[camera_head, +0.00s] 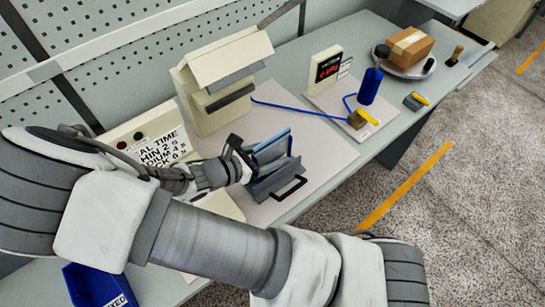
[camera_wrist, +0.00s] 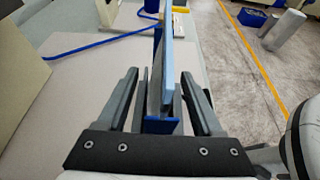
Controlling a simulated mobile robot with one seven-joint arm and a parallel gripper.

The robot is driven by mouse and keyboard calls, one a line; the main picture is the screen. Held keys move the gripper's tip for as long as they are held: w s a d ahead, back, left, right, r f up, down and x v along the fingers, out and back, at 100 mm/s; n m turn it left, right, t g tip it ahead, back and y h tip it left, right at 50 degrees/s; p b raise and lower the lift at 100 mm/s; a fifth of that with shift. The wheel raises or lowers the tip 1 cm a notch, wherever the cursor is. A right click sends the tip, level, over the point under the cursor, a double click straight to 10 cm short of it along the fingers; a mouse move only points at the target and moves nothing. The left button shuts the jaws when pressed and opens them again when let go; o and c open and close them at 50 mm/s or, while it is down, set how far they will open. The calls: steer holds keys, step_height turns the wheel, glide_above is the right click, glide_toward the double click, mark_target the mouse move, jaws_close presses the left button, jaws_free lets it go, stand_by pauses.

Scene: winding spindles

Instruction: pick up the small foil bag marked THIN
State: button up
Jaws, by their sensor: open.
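No mark reading THIN is legible on any bag in either view. An upright, thin grey-and-blue panel (camera_head: 272,147) stands at the front part of the pale work mat; I cannot tell whether it is a foil bag or a holder. In the wrist view the panel (camera_wrist: 168,62) rises between my fingers, edge-on, with a dark blue piece at its near end. My gripper (camera_head: 266,168) is at the panel, pointing along the bench. In the wrist view my gripper (camera_wrist: 160,100) is open, with its fingers on either side of the panel. Contact cannot be made out.
A cream machine (camera_head: 222,85) and a seal-time sign (camera_head: 150,140) stand behind. A display unit (camera_head: 326,70), a blue cylinder (camera_head: 370,86) and a blue cord (camera_head: 300,107) lie beyond. A cardboard box (camera_head: 408,46) is farther right. A blue bin (camera_head: 95,287) is front left.

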jaws_close()
steer(key=shift+r, duration=0.2)
stand_by(0.4)
